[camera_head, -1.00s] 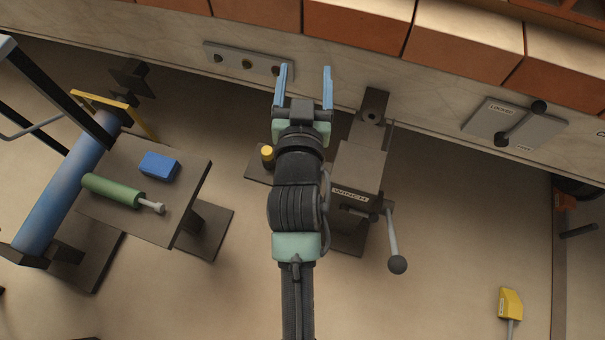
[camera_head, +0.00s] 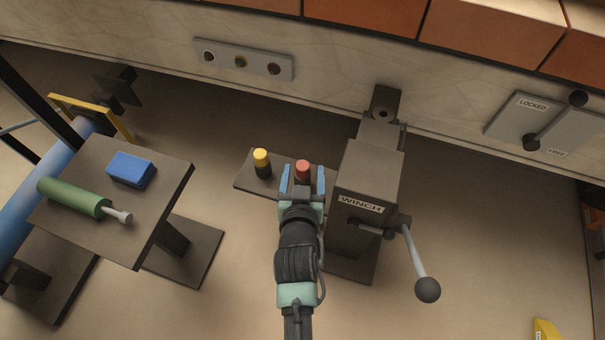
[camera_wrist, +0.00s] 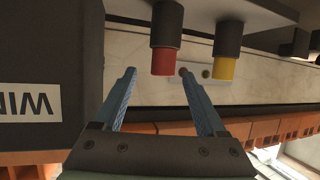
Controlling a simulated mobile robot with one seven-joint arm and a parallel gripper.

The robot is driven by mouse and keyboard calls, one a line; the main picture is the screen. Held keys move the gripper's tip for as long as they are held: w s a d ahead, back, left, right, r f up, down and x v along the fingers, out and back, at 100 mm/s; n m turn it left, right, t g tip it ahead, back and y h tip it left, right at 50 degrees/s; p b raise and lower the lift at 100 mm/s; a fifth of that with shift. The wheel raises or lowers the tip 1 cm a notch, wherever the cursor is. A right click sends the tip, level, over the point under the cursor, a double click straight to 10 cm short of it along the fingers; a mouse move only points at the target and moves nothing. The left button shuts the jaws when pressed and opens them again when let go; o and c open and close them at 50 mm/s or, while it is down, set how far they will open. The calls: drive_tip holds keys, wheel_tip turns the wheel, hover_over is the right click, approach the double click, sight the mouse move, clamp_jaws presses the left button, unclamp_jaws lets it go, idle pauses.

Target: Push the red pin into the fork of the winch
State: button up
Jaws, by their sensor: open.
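The red pin (camera_head: 302,167) stands on a small dark shelf (camera_head: 244,184) on the left side of the winch (camera_head: 368,180). Its red cap and dark shaft also show in the wrist view (camera_wrist: 166,58), which looks upside down. My gripper (camera_head: 303,180) is open, with blue fingers at the pin's left and right. In the wrist view the pin shows between and just beyond the fingertips (camera_wrist: 157,73); contact cannot be told. A dark bracket with a hole (camera_head: 383,112), perhaps the fork, is at the winch's far end.
A yellow-capped pin (camera_head: 262,160) stands left of the red one. The winch's crank (camera_head: 420,262) sticks out at its front right. A table (camera_head: 150,225) with a blue block (camera_head: 131,169) and green cylinder (camera_head: 74,197) is at left. The wall holds a three-hole plate (camera_head: 243,60) and a lever panel (camera_head: 545,125).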

sight(303, 162)
drive_tip(key=b+x, duration=0.4)
drive_tip(key=x, duration=0.2)
drive_tip(key=shift+a+f, duration=0.1)
drive_tip(key=shift+a, duration=0.05)
drive_tip(key=shift+w, duration=0.25)
clamp_jaws()
